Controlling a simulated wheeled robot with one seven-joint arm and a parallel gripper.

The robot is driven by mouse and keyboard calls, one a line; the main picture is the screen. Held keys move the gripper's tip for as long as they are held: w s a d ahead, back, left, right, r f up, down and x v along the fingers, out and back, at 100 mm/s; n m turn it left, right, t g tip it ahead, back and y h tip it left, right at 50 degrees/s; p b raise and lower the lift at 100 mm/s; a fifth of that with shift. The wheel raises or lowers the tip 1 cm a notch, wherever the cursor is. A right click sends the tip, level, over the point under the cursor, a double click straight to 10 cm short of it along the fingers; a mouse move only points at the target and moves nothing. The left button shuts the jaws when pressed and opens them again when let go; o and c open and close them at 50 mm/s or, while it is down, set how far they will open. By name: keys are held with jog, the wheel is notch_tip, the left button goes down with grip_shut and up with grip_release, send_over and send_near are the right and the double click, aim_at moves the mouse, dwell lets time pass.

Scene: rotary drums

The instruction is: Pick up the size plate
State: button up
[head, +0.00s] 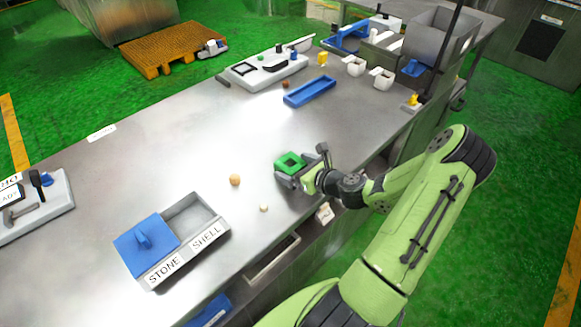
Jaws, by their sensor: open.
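A green square frame with an opening in its middle, which looks like the size plate (289,161), is near the middle of the metal table, toward its front edge. My gripper (287,179) is right at the plate's near side, low over the table, with its arm reaching in from the right. The jaws are open. The fingers are small in this view and partly hidden, so I cannot tell whether they touch the plate or have it between them.
Two small round pieces, one tan (235,180) and one pale (264,208), lie left of my gripper. A STONE and SHELL box (205,243) with a blue lid (146,246) stands at front left. A blue tray (310,91) lies farther back. The left-middle table is clear.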

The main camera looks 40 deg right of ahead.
jog(key=x, duration=0.2)
jog(key=shift+w+f, duration=0.15)
jog(key=shift+w, duration=0.15)
jog(key=c, duration=1)
